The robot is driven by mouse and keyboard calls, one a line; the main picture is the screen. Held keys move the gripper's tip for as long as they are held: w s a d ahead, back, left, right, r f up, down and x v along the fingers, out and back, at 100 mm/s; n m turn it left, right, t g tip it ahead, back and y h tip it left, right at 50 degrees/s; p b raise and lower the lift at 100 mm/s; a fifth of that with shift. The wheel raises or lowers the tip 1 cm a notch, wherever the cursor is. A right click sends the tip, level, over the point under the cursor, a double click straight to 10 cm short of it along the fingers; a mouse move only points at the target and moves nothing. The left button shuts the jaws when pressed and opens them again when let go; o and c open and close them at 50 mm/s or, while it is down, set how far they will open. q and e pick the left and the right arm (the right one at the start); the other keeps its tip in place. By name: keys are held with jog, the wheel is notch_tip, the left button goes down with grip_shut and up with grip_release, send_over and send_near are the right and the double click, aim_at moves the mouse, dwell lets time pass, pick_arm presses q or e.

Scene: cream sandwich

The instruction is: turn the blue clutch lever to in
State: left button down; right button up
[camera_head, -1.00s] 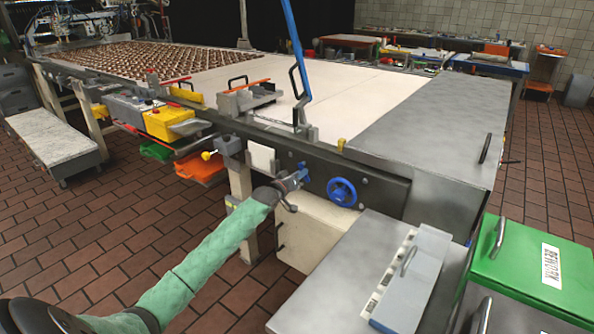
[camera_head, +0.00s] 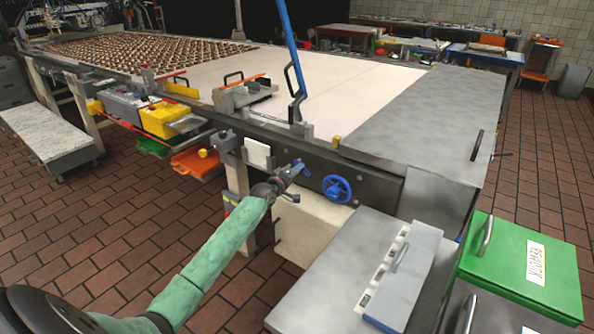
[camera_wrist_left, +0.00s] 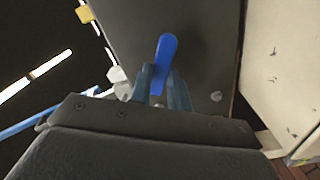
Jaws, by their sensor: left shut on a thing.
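The blue clutch lever (camera_head: 300,165) is on the dark side panel of the long conveyor table, left of a blue handwheel. In the left wrist view the lever (camera_wrist_left: 166,52) sticks up between the two fingers, its rounded end showing beyond them. My left gripper (camera_head: 291,171), on the green-sleeved arm, is shut on the lever. Its fingers also show in the left wrist view (camera_wrist_left: 160,88), one on each side of the lever. The lever's pivot and any position marks are hidden or too small to read. My right gripper is not in view.
The blue handwheel (camera_head: 337,188) is close to the right of my gripper. A grey cabinet top (camera_head: 330,265) and a green REWORK box (camera_head: 500,260) stand at the front right. A yellow control box (camera_head: 160,120) and orange tray (camera_head: 195,163) are at the left. Brick floor is clear at lower left.

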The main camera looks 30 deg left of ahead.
pick_arm(q)
jog(key=c, duration=1.3)
grip_release()
jog(key=shift+s, duration=0.1)
jog(key=s, duration=0.5)
jog(key=s+b, duration=0.1)
jog(key=s, duration=0.1)
jog(key=shift+s+a, duration=0.3)
jog(key=shift+a, duration=0.05)
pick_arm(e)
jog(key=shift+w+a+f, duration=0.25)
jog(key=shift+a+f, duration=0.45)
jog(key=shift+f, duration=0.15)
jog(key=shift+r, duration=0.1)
pick_arm(q)
jog(key=shift+f, duration=0.1)
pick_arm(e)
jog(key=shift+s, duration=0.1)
